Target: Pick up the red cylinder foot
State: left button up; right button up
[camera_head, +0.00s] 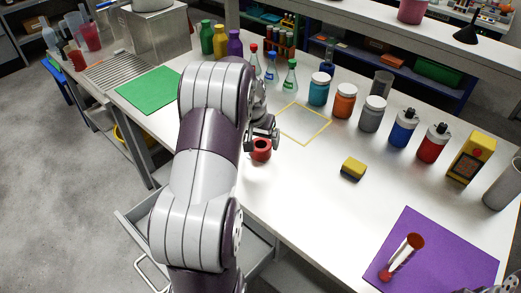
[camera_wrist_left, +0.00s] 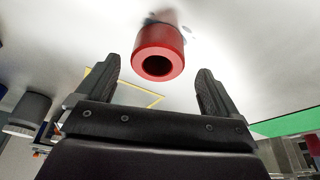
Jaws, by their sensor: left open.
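The red cylinder foot (camera_head: 261,150) is a short, thick red ring with a dark round hole. It is on the white bench near its front edge. My left gripper (camera_head: 263,138) is just above and behind it, and my left arm covers the bench to its left. In the left wrist view the foot (camera_wrist_left: 158,50) shows between and beyond the tips of the two black fingers. The left gripper (camera_wrist_left: 160,68) is open and empty, with a gap on both sides of the foot. A small dark part at the lower right corner of the head view seems to be my right gripper.
A purple mat (camera_head: 450,245) at right bears a clear tube (camera_head: 403,256) with red ends. A yellow sponge (camera_head: 353,168) is right of the foot. A yellow-outlined square (camera_head: 303,124), bottles and jars (camera_head: 344,100) are behind. A green mat (camera_head: 148,90) is at left.

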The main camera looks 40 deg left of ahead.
aim_at(261, 144)
pick_arm(q)
jog(key=x, duration=0.3)
jog(key=shift+w+d+f, duration=0.1)
jog(key=shift+w+f, duration=0.15)
jog(key=shift+f, duration=0.05)
jog(key=shift+s+r, duration=0.1)
jog(key=c, duration=1)
jog(key=shift+c, duration=0.2)
